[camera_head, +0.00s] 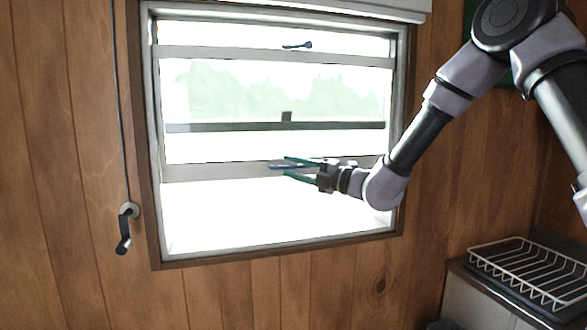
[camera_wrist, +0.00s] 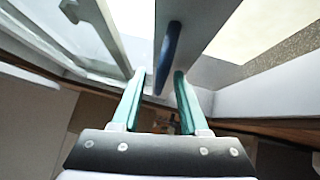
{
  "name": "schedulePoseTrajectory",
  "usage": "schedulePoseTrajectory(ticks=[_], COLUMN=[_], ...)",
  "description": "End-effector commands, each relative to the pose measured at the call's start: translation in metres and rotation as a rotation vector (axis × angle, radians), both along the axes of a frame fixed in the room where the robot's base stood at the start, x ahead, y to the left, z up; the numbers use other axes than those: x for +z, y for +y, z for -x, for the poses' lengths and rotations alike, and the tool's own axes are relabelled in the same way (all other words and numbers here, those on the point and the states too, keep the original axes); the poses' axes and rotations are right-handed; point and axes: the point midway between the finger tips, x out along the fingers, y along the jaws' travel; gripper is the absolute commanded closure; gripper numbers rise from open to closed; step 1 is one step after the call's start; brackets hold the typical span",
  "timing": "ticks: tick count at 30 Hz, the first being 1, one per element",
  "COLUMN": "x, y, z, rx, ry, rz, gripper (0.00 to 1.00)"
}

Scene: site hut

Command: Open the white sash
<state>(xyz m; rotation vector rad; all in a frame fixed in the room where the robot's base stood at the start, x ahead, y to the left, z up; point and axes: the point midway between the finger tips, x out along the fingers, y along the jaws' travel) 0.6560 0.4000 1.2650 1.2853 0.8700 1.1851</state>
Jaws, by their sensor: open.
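The white sash (camera_head: 220,171) sits in the window; its lower rail crosses the frame well above the sill, with a bright area below. A slim blue handle (camera_wrist: 171,50) is on the rail; it also shows in the head view (camera_head: 279,167). My gripper (camera_head: 286,168) is open, with teal fingers, at the middle of this rail.
The window frame (camera_head: 401,150) surrounds the sash. A dark catch (camera_head: 298,45) sits on the upper rail. A crank handle (camera_head: 125,230) hangs on the wooden wall at left. A wire rack (camera_head: 530,270) stands on the counter at lower right. The wall below the window is clear.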

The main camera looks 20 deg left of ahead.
Motion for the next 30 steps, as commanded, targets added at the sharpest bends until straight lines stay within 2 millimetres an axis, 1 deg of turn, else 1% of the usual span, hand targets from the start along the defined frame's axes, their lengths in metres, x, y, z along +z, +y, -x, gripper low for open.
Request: schedulePoseTrajectory(ticks=[5, 12, 16, 21, 30], x=[-0.003, -0.010, -0.012, -0.014, -0.014], y=[-0.022, -0.070, -0.089, -0.102, -0.103], z=[0.004, 0.014, 0.019, 0.023, 0.023], rx=[-0.003, -0.004, -0.003, -0.002, -0.001], ry=[0.001, 0.001, 0.001, 0.000, 0.000], rz=[0.001, 0.002, 0.001, 0.000, 0.000], gripper=[0.56, 0.56, 0.56, 0.56, 0.56])
